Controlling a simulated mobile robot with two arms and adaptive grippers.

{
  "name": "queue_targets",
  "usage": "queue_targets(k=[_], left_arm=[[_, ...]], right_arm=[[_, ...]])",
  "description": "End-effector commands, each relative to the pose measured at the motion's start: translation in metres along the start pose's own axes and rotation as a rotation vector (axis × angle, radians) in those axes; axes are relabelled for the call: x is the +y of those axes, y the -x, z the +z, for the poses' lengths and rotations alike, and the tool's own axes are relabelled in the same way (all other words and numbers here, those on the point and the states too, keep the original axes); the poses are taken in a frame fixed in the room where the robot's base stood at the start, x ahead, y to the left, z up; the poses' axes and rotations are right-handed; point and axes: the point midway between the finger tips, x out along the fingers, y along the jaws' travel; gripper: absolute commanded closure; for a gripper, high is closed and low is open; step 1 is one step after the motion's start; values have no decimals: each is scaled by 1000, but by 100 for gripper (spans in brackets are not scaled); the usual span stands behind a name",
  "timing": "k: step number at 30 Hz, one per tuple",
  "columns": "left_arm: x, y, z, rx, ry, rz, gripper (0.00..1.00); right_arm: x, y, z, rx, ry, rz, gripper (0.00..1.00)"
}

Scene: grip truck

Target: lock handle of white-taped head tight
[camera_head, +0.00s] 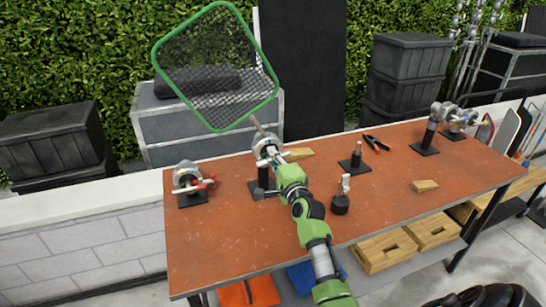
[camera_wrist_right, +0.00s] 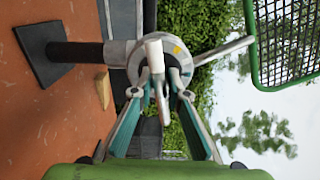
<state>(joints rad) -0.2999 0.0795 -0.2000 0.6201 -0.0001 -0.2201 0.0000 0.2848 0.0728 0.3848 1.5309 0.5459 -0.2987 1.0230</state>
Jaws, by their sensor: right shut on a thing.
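The grip head (camera_head: 267,150) stands on a black post with a square base (camera_head: 266,188) at the table's left half. It also shows in the right wrist view (camera_wrist_right: 125,52) as a grey metal head with a pale handle (camera_wrist_right: 153,52) pointing at the camera. A rod runs from it to a green-framed mesh net (camera_head: 215,70) above. My right gripper (camera_head: 277,163) is at the head, also in the wrist view (camera_wrist_right: 159,92), its two fingers shut on the handle. The fingers partly hide the handle's far part. I cannot make out white tape clearly. My left gripper is not in view.
Another head with a red handle (camera_head: 188,180) stands to the left on the orange-brown table (camera_head: 230,240). A black post (camera_head: 356,158), a small black weight (camera_head: 341,202), pliers (camera_head: 376,142) and wood blocks (camera_head: 424,186) lie right. More heads (camera_head: 432,130) stand at the far right.

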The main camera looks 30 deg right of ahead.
Motion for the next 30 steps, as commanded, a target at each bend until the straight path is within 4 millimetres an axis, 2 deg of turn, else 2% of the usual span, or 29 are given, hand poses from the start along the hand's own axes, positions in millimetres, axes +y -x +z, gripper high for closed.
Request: queue_targets(k=[11, 12, 13, 25, 30], left_arm=[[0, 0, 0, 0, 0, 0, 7], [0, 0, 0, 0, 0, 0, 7], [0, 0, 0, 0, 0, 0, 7], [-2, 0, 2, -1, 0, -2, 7], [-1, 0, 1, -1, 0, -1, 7]], right_arm=[[0, 0, 0, 1, -4, -1, 100], [0, 0, 0, 1, -3, -1, 77], [0, 0, 0, 1, -3, -1, 69], [0, 2, 0, 0, -2, 0, 68], [2, 22, 0, 0, -3, 2, 68]])
